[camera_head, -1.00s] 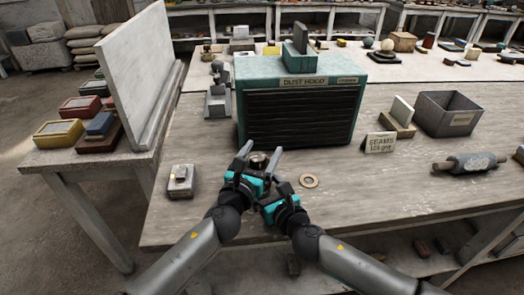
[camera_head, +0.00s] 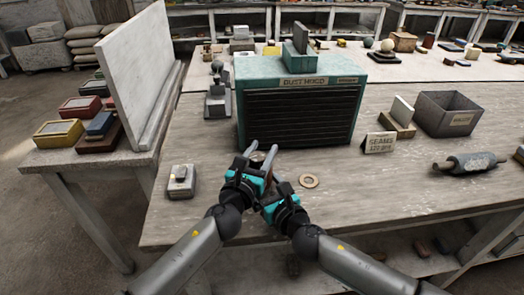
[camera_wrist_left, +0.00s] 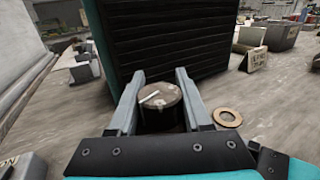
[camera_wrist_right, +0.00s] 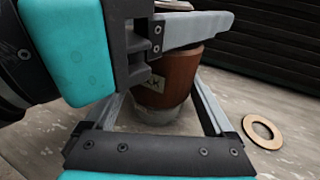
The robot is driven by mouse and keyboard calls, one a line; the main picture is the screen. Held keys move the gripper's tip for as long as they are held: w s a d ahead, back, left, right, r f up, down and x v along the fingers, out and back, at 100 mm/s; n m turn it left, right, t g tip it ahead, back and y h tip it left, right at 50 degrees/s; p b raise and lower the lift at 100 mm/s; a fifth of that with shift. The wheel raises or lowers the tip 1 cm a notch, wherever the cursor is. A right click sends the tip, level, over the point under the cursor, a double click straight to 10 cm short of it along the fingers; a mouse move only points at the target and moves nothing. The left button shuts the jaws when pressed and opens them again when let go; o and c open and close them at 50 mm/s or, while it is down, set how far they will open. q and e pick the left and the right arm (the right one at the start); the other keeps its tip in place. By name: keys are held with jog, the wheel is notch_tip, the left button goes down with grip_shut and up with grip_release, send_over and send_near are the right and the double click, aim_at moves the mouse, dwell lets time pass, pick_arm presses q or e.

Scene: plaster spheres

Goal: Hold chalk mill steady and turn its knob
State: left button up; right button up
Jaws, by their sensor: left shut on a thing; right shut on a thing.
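The chalk mill (camera_wrist_right: 176,72) is a brown cylinder with a pale base and a partly hidden label, upright on the table in front of the dust hood. In the left wrist view its dark round knob (camera_wrist_left: 161,96) carries a light streak and sits between the fingers of my left gripper (camera_wrist_left: 158,84). That gripper is shut on the knob. My right gripper (camera_wrist_right: 158,92) is lower, shut on the mill's body, with a finger on either side. In the head view my left gripper (camera_head: 262,152) and the arms hide most of the mill.
The teal dust hood (camera_head: 298,115) with black slats stands close behind the mill. A flat ring (camera_head: 309,181) lies to the right. A small block with a knob (camera_head: 181,180) lies left. A sign (camera_head: 380,143), open box (camera_head: 448,113) and roller (camera_head: 469,163) are farther right.

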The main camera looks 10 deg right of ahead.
pick_arm(q)
grip_shut()
jog(key=shift+m+h, duration=0.4)
jog(key=m+g+h, duration=0.1)
jog(key=h, duration=0.1)
jog(key=m+g+h, duration=0.1)
jog(key=m+g, duration=0.1)
jog(key=d+m+g+h, duration=0.1)
jog(key=g+h, duration=0.1)
jog(key=shift+s+m+h, duration=0.3)
jog(key=shift+s, duration=0.1)
jog(key=shift+s+d+f+m+g+h, duration=0.1)
jog(key=shift+s+m+g+h, duration=0.1)
jog(key=shift+m+g+h, duration=0.7)
jog(key=shift+s+d+r+m+g+h, duration=0.15)
jog(key=shift+m+g, duration=0.5)
jog(key=shift+g, duration=0.8)
jog(key=shift+s+d+f+m+g+h, duration=0.2)
jog(key=shift+m+g+h, duration=0.25)
jog(key=shift+m+g, duration=0.5)
jog(key=shift+s+a+g, duration=0.1)
jog(key=shift+a+g, duration=0.05)
jog(key=shift+g, duration=0.35)
jog(key=shift+s+m+g, duration=0.15)
jog(key=shift+m+g, duration=0.15)
jog(key=shift+g, duration=0.1)
jog(key=o, duration=1.2)
grip_release()
jog(key=shift+c, duration=0.2)
